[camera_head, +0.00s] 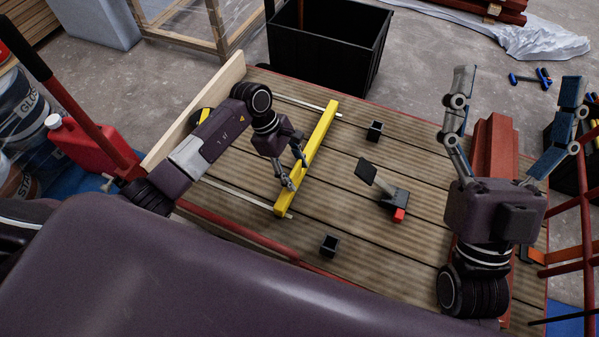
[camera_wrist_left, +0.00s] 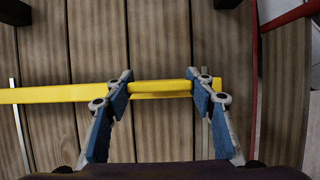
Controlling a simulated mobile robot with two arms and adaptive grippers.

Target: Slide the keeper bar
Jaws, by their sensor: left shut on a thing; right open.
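The yellow keeper bar (camera_head: 322,130) lies across two thin pale rails (camera_head: 314,107) on the ribbed board. My left gripper (camera_head: 298,173) is at the bar's near half. In the left wrist view, my left gripper (camera_wrist_left: 162,86) is shut on a raised yellow part near one end of the bar (camera_wrist_left: 50,94), with a finger at each end of that part. My right gripper (camera_head: 516,88) is wide open and empty, over the right side of the board, well apart from the bar.
Right of the bar are two small black cups (camera_head: 375,130) (camera_head: 329,246) and a black tilted-plate device (camera_head: 380,183) with a red block (camera_head: 399,215). A red beam (camera_head: 496,135) lies partly behind my right gripper. A black bin (camera_head: 325,50) stands beyond the board.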

